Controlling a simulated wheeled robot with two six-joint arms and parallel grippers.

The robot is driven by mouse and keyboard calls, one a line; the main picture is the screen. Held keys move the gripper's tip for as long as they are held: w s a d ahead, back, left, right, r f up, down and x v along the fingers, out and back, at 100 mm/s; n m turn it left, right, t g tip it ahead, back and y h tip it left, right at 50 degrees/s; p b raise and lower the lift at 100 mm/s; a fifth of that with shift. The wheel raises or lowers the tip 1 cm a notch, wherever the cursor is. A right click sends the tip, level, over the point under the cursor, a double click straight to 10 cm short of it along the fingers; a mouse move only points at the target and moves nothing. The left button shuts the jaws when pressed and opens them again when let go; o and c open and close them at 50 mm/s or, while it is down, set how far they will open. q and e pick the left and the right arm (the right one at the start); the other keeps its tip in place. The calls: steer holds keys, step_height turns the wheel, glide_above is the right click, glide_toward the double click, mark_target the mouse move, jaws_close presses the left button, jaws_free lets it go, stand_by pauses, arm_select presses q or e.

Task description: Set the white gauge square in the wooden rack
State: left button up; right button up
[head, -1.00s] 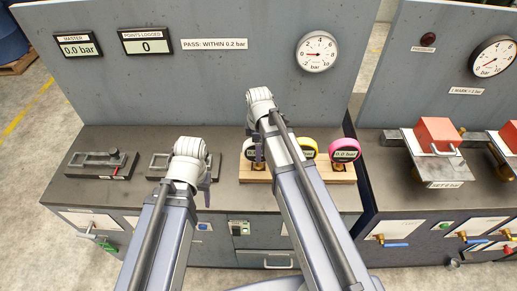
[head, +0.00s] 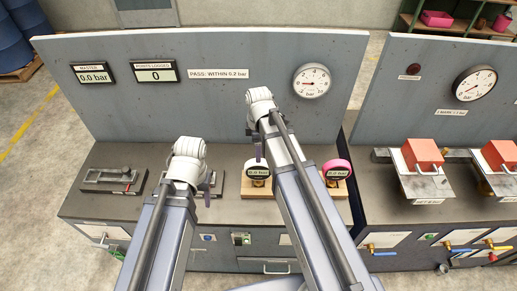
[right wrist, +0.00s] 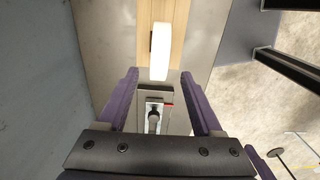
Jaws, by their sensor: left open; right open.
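The white gauge (head: 258,168) stands at the left end of the wooden rack (head: 252,190), its display facing me. Whether it sits exactly square is hard to tell. In the right wrist view the white gauge (right wrist: 160,50) shows as a pale upright bar on the wood, beyond my fingertips. My right gripper (right wrist: 160,76) is open and empty, with its two purple fingers apart. In the head view its purple finger (head: 258,150) shows above the white gauge, apart from it as far as I can see. My left gripper (head: 206,189) is open over the bench, left of the rack.
A pink gauge (head: 337,168) stands at the rack's right end; my right arm hides the rack's middle. Clamp fixtures (head: 112,180) lie on the bench left of the rack. A dial panel (head: 230,100) rises behind. Red blocks (head: 422,154) sit on the right bench.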

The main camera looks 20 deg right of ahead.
steer(key=s+a+m+h, duration=0.1)
steer(key=s+a+m, duration=0.9)
steer(key=s, duration=0.4)
steer(key=shift+s+a+r+m, duration=0.15)
steer(key=shift+a+r+m, duration=0.15)
steer(key=shift+m, duration=0.3)
stand_by(0.3)
